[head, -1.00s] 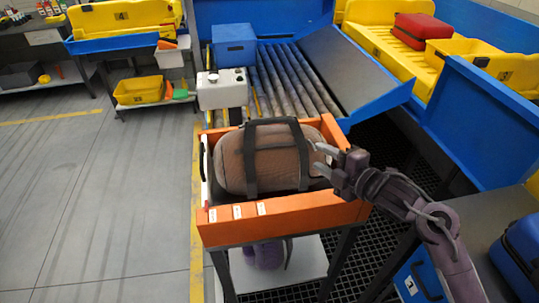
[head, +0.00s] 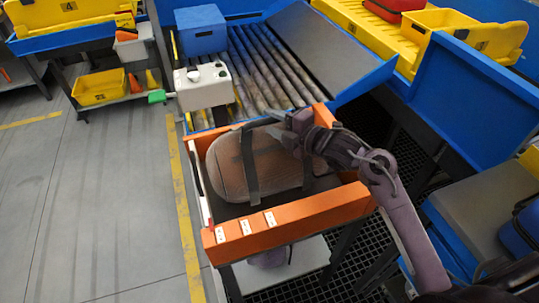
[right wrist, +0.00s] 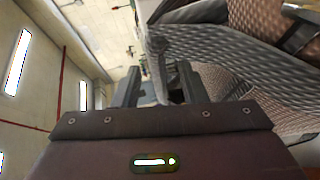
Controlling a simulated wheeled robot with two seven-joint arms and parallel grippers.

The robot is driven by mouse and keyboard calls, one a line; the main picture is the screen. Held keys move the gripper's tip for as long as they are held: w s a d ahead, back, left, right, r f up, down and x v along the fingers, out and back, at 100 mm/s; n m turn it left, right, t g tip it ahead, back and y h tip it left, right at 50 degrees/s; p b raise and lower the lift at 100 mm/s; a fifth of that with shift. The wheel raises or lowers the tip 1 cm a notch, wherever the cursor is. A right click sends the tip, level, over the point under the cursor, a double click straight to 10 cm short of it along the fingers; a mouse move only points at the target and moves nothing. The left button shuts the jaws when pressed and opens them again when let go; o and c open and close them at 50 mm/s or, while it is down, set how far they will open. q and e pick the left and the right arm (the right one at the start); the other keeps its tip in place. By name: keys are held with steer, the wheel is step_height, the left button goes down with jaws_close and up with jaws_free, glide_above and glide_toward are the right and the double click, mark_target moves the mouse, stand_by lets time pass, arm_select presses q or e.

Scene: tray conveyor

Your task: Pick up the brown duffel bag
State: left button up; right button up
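The brown duffel bag (head: 228,168) with dark straps lies in the orange-rimmed tray (head: 290,219) at the end of the conveyor. My right gripper (head: 278,128) is over the back right part of the bag, near the top handle strap. Its wrist and fingers hide part of the bag and strap. In the right wrist view the two fingers (right wrist: 158,84) stand apart, with the bag's textured brown fabric (right wrist: 220,90) close beside and beyond them. A grey piece shows between the fingers, and I cannot tell if it is the handle. My left gripper is out of view.
A blue box (head: 201,30) sits on the rollers (head: 265,65) behind the tray, near a white device (head: 203,85). A red case (head: 394,4) lies in a yellow tray at the back right. A blue case (head: 522,228) is at the far right. Open floor lies left.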

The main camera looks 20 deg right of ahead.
steer(key=x, duration=0.3)
steer(key=shift+r, duration=0.15)
steer(key=shift+w+a, duration=0.15)
steer(key=shift+w, duration=0.1)
steer(key=c, duration=0.8)
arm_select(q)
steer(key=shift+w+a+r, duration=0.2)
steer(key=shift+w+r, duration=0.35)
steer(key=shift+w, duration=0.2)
arm_select(e)
jaws_close()
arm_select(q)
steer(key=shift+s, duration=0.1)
